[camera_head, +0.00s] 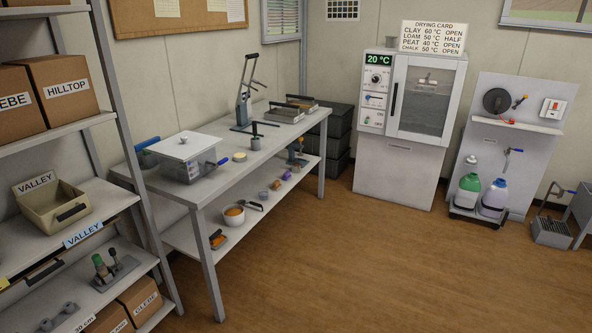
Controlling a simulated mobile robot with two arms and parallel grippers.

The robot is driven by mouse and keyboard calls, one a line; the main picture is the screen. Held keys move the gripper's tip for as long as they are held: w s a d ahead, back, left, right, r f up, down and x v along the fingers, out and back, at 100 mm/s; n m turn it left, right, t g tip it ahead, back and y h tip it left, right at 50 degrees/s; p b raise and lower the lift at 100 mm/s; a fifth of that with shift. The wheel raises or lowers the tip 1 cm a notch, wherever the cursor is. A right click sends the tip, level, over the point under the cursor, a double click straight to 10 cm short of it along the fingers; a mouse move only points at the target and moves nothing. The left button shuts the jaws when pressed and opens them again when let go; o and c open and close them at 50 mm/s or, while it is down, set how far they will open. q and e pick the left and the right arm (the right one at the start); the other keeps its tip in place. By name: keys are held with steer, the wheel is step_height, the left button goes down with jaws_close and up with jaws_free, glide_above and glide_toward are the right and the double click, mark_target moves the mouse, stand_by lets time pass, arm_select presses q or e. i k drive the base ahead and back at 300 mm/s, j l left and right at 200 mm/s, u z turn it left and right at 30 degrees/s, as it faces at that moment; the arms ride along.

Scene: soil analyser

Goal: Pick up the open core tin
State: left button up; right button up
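I cannot tell for sure which item is the open core tin. A small grey cylinder (255,144) with a dark upright stem stands on the workbench top. A small flat yellowish round piece (239,157) lies to its left. A small grey-blue round item (263,195) sits on the bench's lower shelf, near a black-handled tool (250,205). Neither of my grippers shows in this view.
The workbench (215,180) carries a white-lidded box (187,145) and a lever press (244,100). A shelf rack with a VALLEY bin (50,210) stands at left. A bottle cart (480,213) is at right. The wooden floor (370,270) is clear in front.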

mark_target(295, 165)
steer(key=i+l+z, duration=0.15)
steer(key=i, duration=0.15)
steer(key=i+z, duration=0.15)
steer(key=i, duration=0.15)
steer(key=i+l+z, duration=0.15)
steer(key=i, duration=1.05)
steer(key=i+l+z, duration=0.15)
steer(key=i, duration=1)
